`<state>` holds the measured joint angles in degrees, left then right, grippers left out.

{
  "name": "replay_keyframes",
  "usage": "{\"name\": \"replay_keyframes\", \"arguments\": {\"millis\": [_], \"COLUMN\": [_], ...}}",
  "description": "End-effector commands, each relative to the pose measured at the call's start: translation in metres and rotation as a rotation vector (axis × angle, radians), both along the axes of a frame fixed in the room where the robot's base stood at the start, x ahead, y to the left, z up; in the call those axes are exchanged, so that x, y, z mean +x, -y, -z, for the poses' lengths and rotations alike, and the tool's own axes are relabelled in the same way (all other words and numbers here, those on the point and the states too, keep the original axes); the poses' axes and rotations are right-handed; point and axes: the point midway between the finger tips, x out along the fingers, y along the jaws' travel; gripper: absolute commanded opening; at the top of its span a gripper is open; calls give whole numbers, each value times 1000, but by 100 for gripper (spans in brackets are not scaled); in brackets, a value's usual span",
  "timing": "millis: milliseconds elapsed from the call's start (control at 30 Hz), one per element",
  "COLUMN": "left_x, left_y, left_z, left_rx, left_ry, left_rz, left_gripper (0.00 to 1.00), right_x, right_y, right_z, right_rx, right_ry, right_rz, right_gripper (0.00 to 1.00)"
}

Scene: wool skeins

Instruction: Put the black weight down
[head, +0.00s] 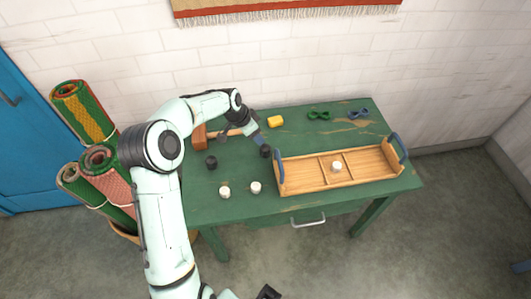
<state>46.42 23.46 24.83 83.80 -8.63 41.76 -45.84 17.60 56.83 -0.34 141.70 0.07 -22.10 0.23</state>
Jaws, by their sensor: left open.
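A black weight (265,151) stands on the green table (240,208), just left of the wooden tray's left end. My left gripper (261,142) comes down from above and behind it. Its jaws are open, with the fingertips at or very close to the weight's top; I cannot tell whether they touch. A second black weight (211,162) stands farther left on the table. Two white weights stand near the front, one on the left (224,192) and one on the right (256,187). A dark piece at the bottom edge may be my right gripper (268,292), mostly cut off.
The wooden tray (285,189) has dividers, blue handles and a white weight (337,167) in its middle compartment. An orange-brown wooden object (200,136) is back left. Rolled rugs (84,112) stand left.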

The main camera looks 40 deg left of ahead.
Motion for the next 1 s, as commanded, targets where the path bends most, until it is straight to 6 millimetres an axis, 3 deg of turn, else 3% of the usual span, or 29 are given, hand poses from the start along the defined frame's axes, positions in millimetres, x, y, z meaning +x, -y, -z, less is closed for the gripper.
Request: {"name": "replay_keyframes", "arguments": {"millis": [300, 533, 800, 1000], "left_x": [21, 27, 39, 42], "left_y": [8, 10, 15, 15], "left_z": [54, 69, 106, 113], "left_rx": [-3, -1, -2, 0], "left_ry": [-3, -2, -3, -1], "left_rz": [-2, -1, -2, -2], "left_gripper": [56, 56, 56, 56], "right_x": [1, 1, 2, 2], "right_y": [0, 0, 0, 0], "right_z": [-2, -3, -6, -6], "right_rx": [0, 0, 0, 0], "right_ry": [1, 1, 3, 3], "right_rz": [0, -1, 0, 0], "right_gripper": [60, 60, 60, 60]}}
